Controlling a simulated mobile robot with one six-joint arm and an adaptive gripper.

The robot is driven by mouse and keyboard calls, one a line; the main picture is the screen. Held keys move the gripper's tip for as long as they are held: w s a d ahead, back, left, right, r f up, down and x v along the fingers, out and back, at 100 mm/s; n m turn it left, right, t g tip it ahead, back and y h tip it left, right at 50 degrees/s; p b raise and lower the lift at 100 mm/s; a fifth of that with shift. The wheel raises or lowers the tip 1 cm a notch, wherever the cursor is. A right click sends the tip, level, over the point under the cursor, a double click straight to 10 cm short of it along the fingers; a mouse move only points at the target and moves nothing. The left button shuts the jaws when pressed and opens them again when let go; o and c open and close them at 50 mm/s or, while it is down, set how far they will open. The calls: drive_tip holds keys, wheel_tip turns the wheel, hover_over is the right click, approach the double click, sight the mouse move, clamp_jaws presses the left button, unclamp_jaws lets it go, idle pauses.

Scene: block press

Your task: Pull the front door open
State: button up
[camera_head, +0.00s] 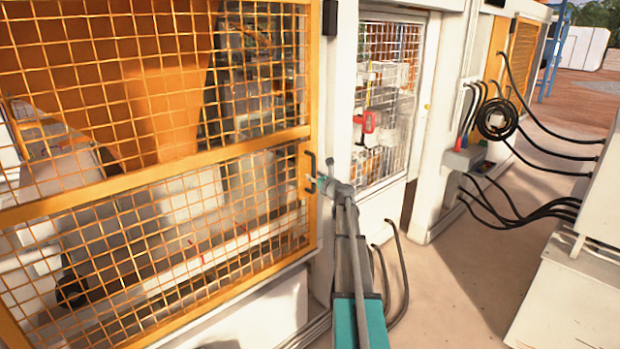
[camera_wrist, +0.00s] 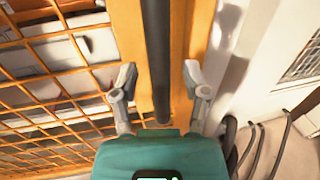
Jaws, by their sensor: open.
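The front door (camera_head: 160,178) is a yellow-framed wire mesh panel on the left of the head view, and it looks closed against its post. Its black vertical handle (camera_head: 311,163) is on the right edge of the frame. My gripper (camera_head: 314,183) is at the handle's lower part. In the wrist view, the handle (camera_wrist: 155,55) runs as a dark bar between the two open fingers of my gripper (camera_wrist: 160,78), with a gap on each side. I cannot tell how deep the bar sits between the fingers. The yellow door frame (camera_wrist: 196,40) is behind it.
A white post (camera_head: 342,80) stands right of the door, then a mesh-windowed white panel (camera_head: 388,100) with a red device (camera_head: 369,121). Black cables (camera_head: 540,210) run to a white cabinet (camera_head: 590,265) at the right. The pale floor (camera_head: 470,285) between is mostly clear.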

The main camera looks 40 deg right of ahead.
drive_tip(key=shift+w, duration=0.3)
clamp_jaws()
